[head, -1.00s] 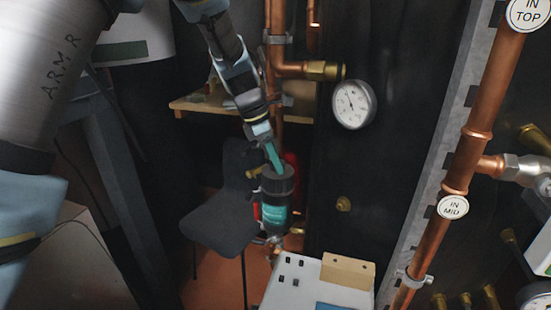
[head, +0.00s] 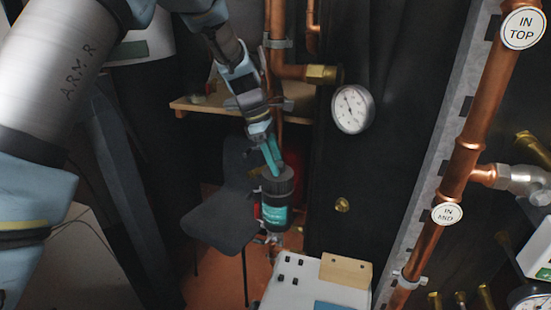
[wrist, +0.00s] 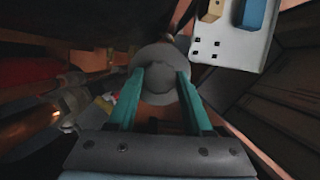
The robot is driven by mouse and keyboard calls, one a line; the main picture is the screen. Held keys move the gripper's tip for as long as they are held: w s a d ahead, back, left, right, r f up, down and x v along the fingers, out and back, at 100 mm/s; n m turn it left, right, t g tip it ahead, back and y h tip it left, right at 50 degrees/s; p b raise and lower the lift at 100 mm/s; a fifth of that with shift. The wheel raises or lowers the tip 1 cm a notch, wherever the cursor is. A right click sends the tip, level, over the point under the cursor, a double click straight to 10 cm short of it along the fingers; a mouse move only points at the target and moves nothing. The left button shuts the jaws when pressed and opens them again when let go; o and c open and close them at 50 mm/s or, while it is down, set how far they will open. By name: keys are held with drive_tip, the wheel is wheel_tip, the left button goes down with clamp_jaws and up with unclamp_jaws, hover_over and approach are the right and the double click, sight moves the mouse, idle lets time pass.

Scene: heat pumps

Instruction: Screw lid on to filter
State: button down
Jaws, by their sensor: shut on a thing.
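The filter (head: 273,214) is a dark upright canister with a teal label, in the middle of the head view. Its dark ribbed lid (head: 277,181) sits at its top; I cannot tell how tightly it is seated. My gripper (head: 275,165) comes down from above with teal fingers at the lid. In the wrist view the round grey lid (wrist: 160,86) lies between the two teal fingers of my gripper (wrist: 158,80), which are shut on it. The filter body is hidden under the lid in the wrist view.
Copper pipes (head: 277,60) run behind the filter, with a pressure gauge (head: 352,109) to the right. A white box (head: 300,290) with a wooden block (head: 345,271) stands below right. A dark chair (head: 222,215) is at the left. A thick copper pipe (head: 470,140) stands further right.

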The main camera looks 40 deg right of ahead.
drive_tip(key=shift+w+d+r, duration=0.1)
drive_tip(key=shift+d+r, duration=0.05)
drive_tip(key=shift+r, duration=0.15)
drive_tip(key=shift+d+r+m+p, duration=0.1)
drive_tip(key=shift+m+p, duration=0.6)
drive_tip(key=shift+m, duration=0.3)
drive_tip(key=shift+m+g+y+p, duration=0.35)
drive_tip(key=shift+m+y, duration=0.15)
drive_tip(key=shift+m, duration=0.3)
drive_tip(key=c, duration=0.7)
unclamp_jaws()
drive_tip(key=o, duration=0.5)
drive_tip(key=shift+f, duration=0.3)
